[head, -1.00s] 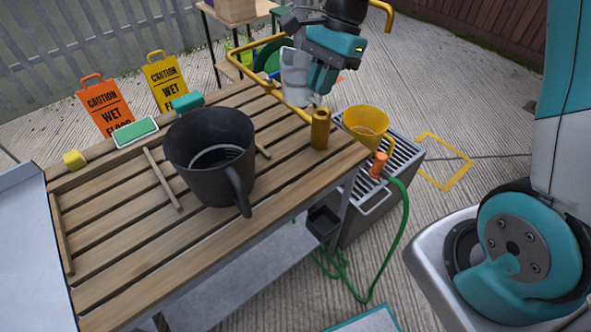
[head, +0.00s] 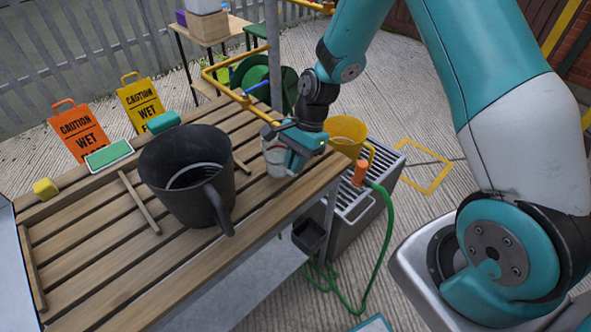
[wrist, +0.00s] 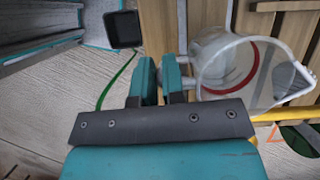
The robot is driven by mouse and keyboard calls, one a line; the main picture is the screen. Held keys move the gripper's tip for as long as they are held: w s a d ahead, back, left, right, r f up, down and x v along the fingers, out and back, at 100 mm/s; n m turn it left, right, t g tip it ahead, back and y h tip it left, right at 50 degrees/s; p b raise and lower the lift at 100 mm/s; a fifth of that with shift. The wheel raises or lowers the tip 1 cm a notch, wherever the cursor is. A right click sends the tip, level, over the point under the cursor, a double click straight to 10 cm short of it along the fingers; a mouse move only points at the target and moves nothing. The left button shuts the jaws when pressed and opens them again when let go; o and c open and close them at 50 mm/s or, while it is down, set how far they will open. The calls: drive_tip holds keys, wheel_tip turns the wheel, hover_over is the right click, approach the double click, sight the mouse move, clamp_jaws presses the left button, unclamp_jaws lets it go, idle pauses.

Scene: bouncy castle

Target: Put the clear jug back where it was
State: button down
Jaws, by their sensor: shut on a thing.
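The clear jug (head: 274,158) is at the right end of the slatted wooden table (head: 105,258), partly hidden by my gripper. My gripper (head: 292,150) is shut on the jug's handle side. In the wrist view the jug (wrist: 228,68) is right of the fingers (wrist: 160,80), its round mouth with a red ring facing the camera and slats behind it. It looks roughly upright in the head view. I cannot tell whether its base touches the slats.
A large black jug (head: 188,180) stands left of the clear jug. A yellow bucket (head: 347,135) sits on a grated unit (head: 385,165) beyond the table's right end. A yellow pipe (head: 228,88) runs along the back edge. Slats at the front left are free.

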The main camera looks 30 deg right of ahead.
drive_tip(key=shift+f, duration=1.5)
drive_tip(key=shift+f, duration=0.2)
drive_tip(key=c, duration=1.2)
unclamp_jaws()
drive_tip(key=shift+r, duration=0.15)
